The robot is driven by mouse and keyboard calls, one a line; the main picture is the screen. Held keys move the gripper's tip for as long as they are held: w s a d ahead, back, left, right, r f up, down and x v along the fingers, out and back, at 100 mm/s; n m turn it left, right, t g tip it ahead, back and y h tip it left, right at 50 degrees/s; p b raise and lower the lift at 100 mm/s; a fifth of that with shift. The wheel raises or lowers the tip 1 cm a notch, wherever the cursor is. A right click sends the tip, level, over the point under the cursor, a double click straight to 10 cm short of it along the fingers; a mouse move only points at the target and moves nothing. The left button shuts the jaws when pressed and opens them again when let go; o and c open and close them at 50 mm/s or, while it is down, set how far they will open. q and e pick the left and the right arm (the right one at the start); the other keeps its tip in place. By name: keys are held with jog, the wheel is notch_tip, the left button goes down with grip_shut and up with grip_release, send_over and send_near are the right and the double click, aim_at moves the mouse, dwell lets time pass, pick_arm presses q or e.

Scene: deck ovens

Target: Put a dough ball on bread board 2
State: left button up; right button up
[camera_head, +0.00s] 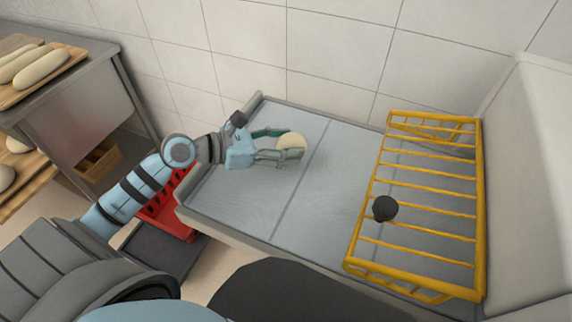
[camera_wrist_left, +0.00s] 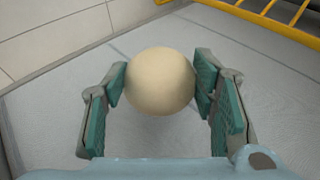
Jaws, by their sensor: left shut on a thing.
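My left gripper (camera_head: 284,143) is shut on a pale round dough ball (camera_head: 291,141) over the grey worktop. In the left wrist view the dough ball (camera_wrist_left: 160,80) sits between the two green finger pads of the left gripper (camera_wrist_left: 161,84). I cannot tell whether the ball touches the surface or is a little above it. Wooden boards with long pale loaves lie at the left; the upper board (camera_head: 64,73) is on a grey cabinet and a lower board (camera_head: 38,187) is partly cut off. I cannot tell which is bread board 2. My right gripper does not show.
The grey worktop (camera_head: 250,205) has a raised rim and is mostly clear. A yellow wire rack (camera_head: 480,200) with a dark round knob (camera_head: 385,208) stands at its right. A red crate (camera_head: 172,222) is below its left edge. A tiled wall (camera_head: 300,50) closes the back.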

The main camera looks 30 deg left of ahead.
pick_arm(q)
notch_tip(320, 180, down, 4)
jog(key=shift+f+b, duration=0.2)
jog(key=shift+b, duration=0.75)
jog(key=shift+r, duration=0.1)
jog(key=o, duration=1.1)
jog(key=shift+c, duration=0.2)
